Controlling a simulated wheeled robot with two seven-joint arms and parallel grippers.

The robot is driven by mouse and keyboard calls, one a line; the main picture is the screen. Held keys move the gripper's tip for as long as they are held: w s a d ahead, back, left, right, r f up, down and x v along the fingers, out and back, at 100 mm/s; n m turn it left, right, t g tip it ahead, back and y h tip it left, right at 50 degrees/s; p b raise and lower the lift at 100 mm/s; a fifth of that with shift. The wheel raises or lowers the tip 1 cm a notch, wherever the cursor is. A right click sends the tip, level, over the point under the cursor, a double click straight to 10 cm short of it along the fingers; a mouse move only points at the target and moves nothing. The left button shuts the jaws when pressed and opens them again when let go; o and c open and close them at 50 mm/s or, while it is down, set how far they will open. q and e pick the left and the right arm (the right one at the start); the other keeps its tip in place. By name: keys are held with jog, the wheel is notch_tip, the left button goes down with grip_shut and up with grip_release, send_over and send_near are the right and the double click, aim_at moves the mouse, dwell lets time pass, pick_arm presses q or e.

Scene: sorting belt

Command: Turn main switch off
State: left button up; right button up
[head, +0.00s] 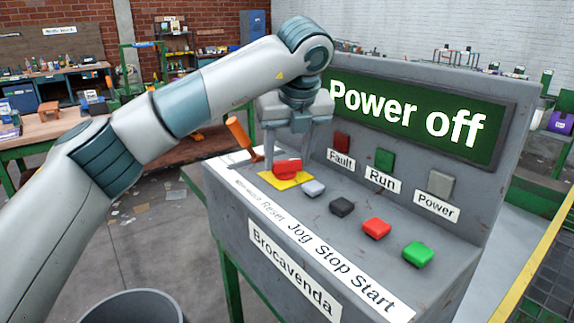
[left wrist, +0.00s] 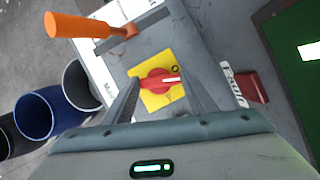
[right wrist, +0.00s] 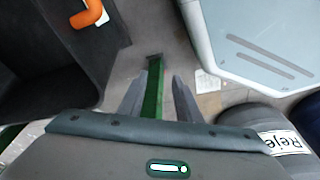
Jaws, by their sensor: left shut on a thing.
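The main switch (head: 287,167) is a red rotary knob on a yellow plate (head: 297,181) at the left end of the grey control console (head: 232,191). My left gripper (head: 287,160) points down at it with a finger on each side. In the left wrist view the red knob (left wrist: 158,82) lies between the fingertips, its white mark pointing right. The green display (head: 410,115) reads "Power off". My right gripper (right wrist: 158,85) shows in the right wrist view with its fingers apart and nothing between them.
An orange-handled lever (head: 240,138) stands close left of the switch. Grey, black, red (head: 376,228) and green (head: 418,254) buttons run along the console. Fault (head: 341,142), Run and Power lamps sit below the display. Bins (left wrist: 38,113) stand on the floor.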

pick_arm(q)
jog(key=n+y+b, duration=0.1)
jog(key=n, duration=0.1)
jog(key=shift+d+n, duration=0.1)
jog(key=shift+n, duration=0.3)
jog(key=shift+w+n+g+y+b, duration=0.1)
jog(key=shift+n+g+y+b, duration=0.2)
jog(key=shift+n+b, duration=0.35)
pick_arm(e)
jog(key=w+v, duration=0.1)
jog(key=v, duration=0.5)
jog(key=shift+w+a+r, duration=0.3)
jog(key=shift+w+r, duration=0.15)
jog(key=shift+r, duration=0.05)
pick_arm(q)
jog(key=o, duration=1.1)
jog(key=shift+c, duration=0.2)
jog(key=shift+r, duration=0.1)
jog(key=p+v, duration=0.1)
jog(key=v, duration=1.6)
pick_arm(e)
jog(key=shift+x, duration=1.2)
